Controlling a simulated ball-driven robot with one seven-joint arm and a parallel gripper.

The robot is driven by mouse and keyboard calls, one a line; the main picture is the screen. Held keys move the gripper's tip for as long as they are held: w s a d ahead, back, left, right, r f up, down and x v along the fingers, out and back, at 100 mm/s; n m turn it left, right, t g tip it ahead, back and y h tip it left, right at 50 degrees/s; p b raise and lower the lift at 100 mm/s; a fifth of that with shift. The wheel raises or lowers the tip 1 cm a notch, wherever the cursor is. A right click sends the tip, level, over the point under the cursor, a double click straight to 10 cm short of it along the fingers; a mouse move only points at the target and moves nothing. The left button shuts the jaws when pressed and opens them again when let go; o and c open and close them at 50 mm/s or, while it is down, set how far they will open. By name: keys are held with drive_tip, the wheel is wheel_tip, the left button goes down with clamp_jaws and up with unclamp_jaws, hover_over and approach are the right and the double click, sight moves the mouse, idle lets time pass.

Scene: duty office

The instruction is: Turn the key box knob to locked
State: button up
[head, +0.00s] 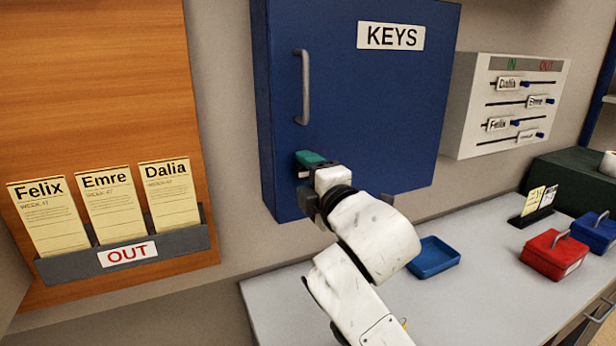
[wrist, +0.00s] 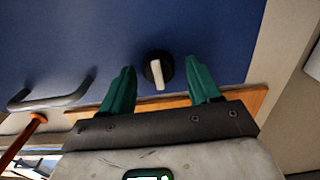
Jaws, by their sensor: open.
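A grey door handle (head: 302,88) stands out above my gripper. A wooden board with an OUT card holder (head: 125,255) is at left. The IN/OUT slider panel (head: 505,105) is at right. A blue tray (head: 434,257) and red box (head: 553,255) are on the counter.

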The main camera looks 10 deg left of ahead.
drive_tip(key=b+v, duration=0.2)
drive_tip(key=v, duration=0.9)
drive_tip(key=shift+w, duration=0.1)
